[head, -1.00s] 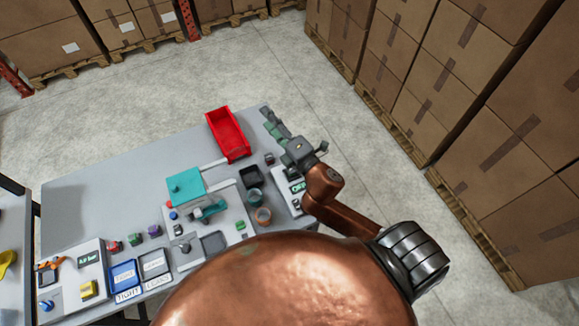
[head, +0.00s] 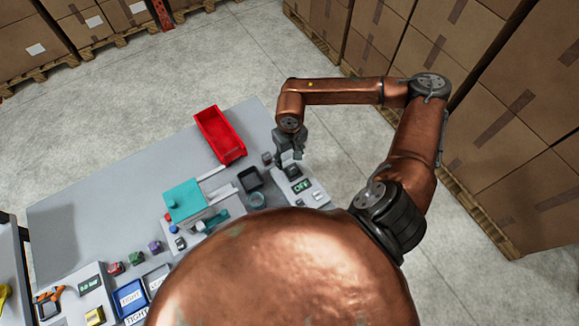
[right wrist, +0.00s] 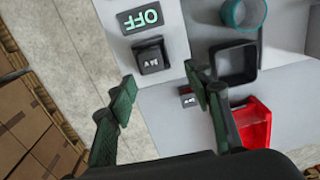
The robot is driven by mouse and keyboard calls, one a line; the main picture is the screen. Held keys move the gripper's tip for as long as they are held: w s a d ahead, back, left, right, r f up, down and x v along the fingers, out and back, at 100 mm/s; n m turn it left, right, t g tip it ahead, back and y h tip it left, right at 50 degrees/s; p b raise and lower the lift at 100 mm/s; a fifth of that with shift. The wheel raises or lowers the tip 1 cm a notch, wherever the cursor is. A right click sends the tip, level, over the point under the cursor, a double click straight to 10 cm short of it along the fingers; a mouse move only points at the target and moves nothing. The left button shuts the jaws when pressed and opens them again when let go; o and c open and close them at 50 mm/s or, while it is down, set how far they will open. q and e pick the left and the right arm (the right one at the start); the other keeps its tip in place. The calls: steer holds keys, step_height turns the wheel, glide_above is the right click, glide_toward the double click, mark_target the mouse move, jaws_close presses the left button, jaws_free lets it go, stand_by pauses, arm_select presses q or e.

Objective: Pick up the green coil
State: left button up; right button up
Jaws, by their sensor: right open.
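A small green block-like item (head: 136,258) sits between a red one (head: 115,268) and a purple one (head: 155,246) on the table at the lower left of the head view. It is too small to tell whether it is the green coil. My right gripper (head: 288,160) points down near the table's right edge, by the panel with the OFF display (head: 301,186), well to the right of that item. In the right wrist view its two fingers (right wrist: 160,92) are apart with nothing between them. My left gripper is not in view.
A black block (right wrist: 152,58) sits on the OFF panel. Stacked cartons (head: 510,120) stand at the right.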

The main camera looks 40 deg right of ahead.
mark_target(293, 168)
steer(key=shift+d+f, duration=0.35)
steer(key=shift+f, duration=0.05)
steer(key=f+p, duration=0.1)
steer(key=f, duration=0.3)
steer(key=f+p, duration=0.1)
steer(key=f, duration=0.1)
steer(key=shift+s+d+p, duration=0.25)
steer(key=shift+d+p, duration=0.05)
steer(key=shift+d, duration=0.05)
steer(key=shift+f, duration=0.4)
steer(key=shift+c, duration=0.8)
jaws_close()
